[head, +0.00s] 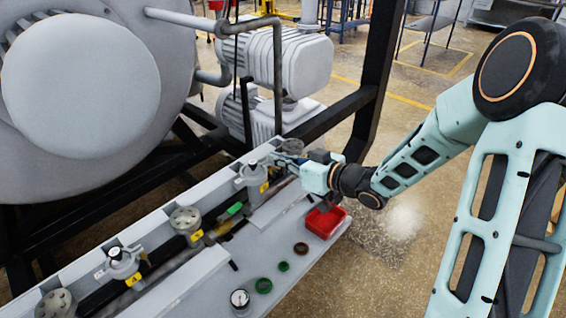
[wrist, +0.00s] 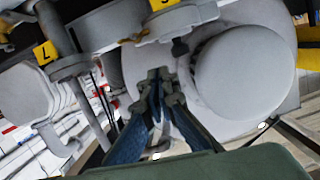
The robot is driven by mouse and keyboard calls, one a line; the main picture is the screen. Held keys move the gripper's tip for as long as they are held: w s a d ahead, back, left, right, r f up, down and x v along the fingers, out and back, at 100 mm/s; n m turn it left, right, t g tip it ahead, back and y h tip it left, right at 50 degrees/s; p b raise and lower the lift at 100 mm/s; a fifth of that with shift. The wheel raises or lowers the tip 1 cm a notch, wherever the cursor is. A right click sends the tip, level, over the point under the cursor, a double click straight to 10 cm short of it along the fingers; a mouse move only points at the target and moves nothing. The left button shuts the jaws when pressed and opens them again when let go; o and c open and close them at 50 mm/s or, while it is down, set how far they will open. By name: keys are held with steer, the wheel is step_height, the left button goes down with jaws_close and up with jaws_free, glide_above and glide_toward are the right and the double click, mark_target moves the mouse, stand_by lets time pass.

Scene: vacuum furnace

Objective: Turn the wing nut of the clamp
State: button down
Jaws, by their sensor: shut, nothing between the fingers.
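My gripper (head: 285,160) reaches over the far end of the grey pipe bench in the head view, just right of a grey valve (head: 252,178) with a yellow tag. In the wrist view my gripper (wrist: 158,78) has its fingertips together, with nothing visible between them. They lie just below a grey round flange (wrist: 180,22); I cannot tell whether they touch it. A grey flanged pipe fitting (wrist: 72,68) stands to the left. I cannot make out the clamp or its wing nut; both are too small or hidden.
A red tray (head: 325,221) sits on the bench's right end. Green rings (head: 263,285), a brown ring (head: 301,248) and a gauge (head: 240,298) lie nearer. Several tagged valves line the bench. A black post (head: 377,65) rises behind my gripper. The furnace (head: 80,85) fills the left.

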steer(key=v, duration=1)
steer(key=shift+r, duration=0.15)
